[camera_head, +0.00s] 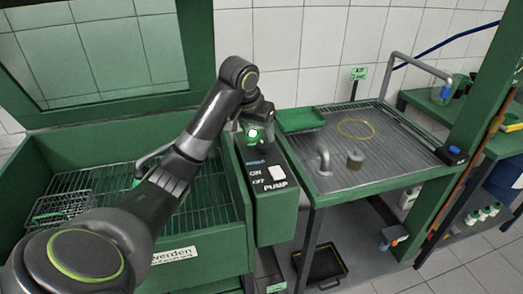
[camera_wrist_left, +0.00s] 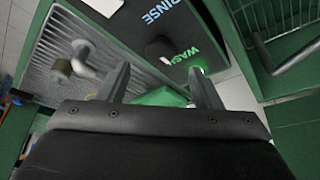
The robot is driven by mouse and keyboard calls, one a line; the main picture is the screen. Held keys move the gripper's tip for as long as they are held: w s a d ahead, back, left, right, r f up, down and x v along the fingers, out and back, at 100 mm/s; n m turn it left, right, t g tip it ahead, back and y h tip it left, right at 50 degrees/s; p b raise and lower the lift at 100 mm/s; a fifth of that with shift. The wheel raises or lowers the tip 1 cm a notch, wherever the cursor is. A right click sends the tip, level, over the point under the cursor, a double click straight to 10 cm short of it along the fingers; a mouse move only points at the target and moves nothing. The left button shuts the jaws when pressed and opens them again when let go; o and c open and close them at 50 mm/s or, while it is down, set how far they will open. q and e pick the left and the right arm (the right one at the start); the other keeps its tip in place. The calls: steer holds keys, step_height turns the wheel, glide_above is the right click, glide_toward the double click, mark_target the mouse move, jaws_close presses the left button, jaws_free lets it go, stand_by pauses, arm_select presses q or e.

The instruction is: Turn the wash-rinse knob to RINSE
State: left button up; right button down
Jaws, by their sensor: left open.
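The wash-rinse knob (camera_wrist_left: 158,48) shows in the left wrist view as a small dark knob with a white mark, on the dark top panel (camera_wrist_left: 185,32) between the words RINSE and WASH. The word WASH is lit green; I cannot tell exactly where the knob points. My left gripper (camera_wrist_left: 162,88) is open and empty, with its two fingers apart, and the knob shows beyond the gap between them. In the head view the left gripper (camera_head: 256,118) hangs over the far end of the green control box (camera_head: 276,222) and hides the knob. My right gripper is not in view.
The box's near end carries a white pump switch (camera_head: 277,173) marked ON and OFF. A green wash basin (camera_head: 215,263) with wire racks lies left.

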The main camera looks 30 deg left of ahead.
mark_target(263, 145)
arm_select(q)
steer(key=b+x, duration=0.2)
steer(key=shift+f, duration=0.45)
steer(key=shift+w+f+b, duration=0.2)
steer(key=shift+f+b, duration=0.15)
steer(key=shift+b, duration=0.2)
steer(key=shift+b+x, duration=0.35)
steer(key=shift+x, duration=0.65)
steer(key=shift+r, duration=0.1)
